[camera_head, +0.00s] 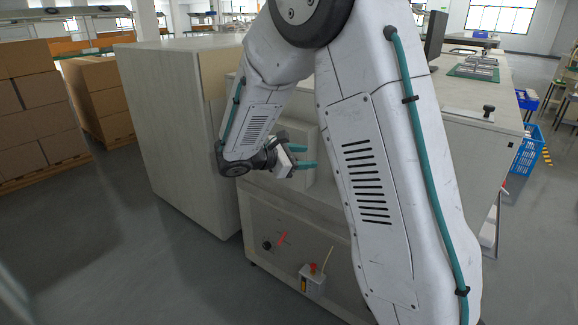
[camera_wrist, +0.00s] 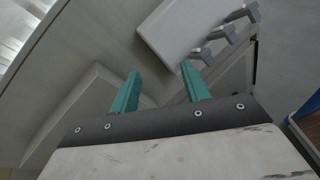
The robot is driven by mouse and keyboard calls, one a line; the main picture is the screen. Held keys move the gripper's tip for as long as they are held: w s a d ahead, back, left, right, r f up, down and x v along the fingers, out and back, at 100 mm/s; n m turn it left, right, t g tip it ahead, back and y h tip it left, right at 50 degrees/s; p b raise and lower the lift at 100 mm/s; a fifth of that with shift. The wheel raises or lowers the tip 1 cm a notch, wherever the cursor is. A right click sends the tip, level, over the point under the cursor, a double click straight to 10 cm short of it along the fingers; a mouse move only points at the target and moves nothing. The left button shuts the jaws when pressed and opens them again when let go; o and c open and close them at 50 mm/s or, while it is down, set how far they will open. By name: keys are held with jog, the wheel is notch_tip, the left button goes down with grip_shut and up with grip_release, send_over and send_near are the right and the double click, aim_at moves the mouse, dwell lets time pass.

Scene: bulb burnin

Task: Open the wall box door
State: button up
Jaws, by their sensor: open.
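A pale grey box (camera_head: 310,136) stands out from the front of the cabinet in the head view, partly hidden behind my arm and gripper. It looks like the wall box; its door edge and any handle cannot be made out. My gripper (camera_head: 309,157) is open and empty, its teal fingers pointing right in front of this box. In the wrist view, my open gripper (camera_wrist: 160,70) has a pale raised block (camera_wrist: 178,28) beyond its fingertips. Several grey brackets (camera_wrist: 222,35) are to the right of the block. I cannot tell whether the fingers touch anything.
The cabinet front (camera_head: 300,215) carries a red lever (camera_head: 282,238), a black knob (camera_head: 267,246) and a small box with a red button (camera_head: 312,284). A tall grey cabinet (camera_head: 180,130) stands to the left. Stacked cartons (camera_head: 35,120) are further left. Floor between them is clear.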

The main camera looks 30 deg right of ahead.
jog(key=w+a+f+n+t+h, duration=0.2)
jog(key=w+f+n+t, duration=0.5)
jog(key=w+f, duration=0.5)
jog(key=w+d+n, duration=0.1)
jog(key=w+d, duration=0.2)
jog(key=d, duration=0.4)
jog(key=shift+d+r+n+g, duration=0.2)
jog(key=shift+r+n+g, duration=0.05)
jog(key=shift+n+g, duration=0.05)
jog(key=shift+w, duration=0.1)
jog(key=shift+c, duration=0.3)
grip_shut()
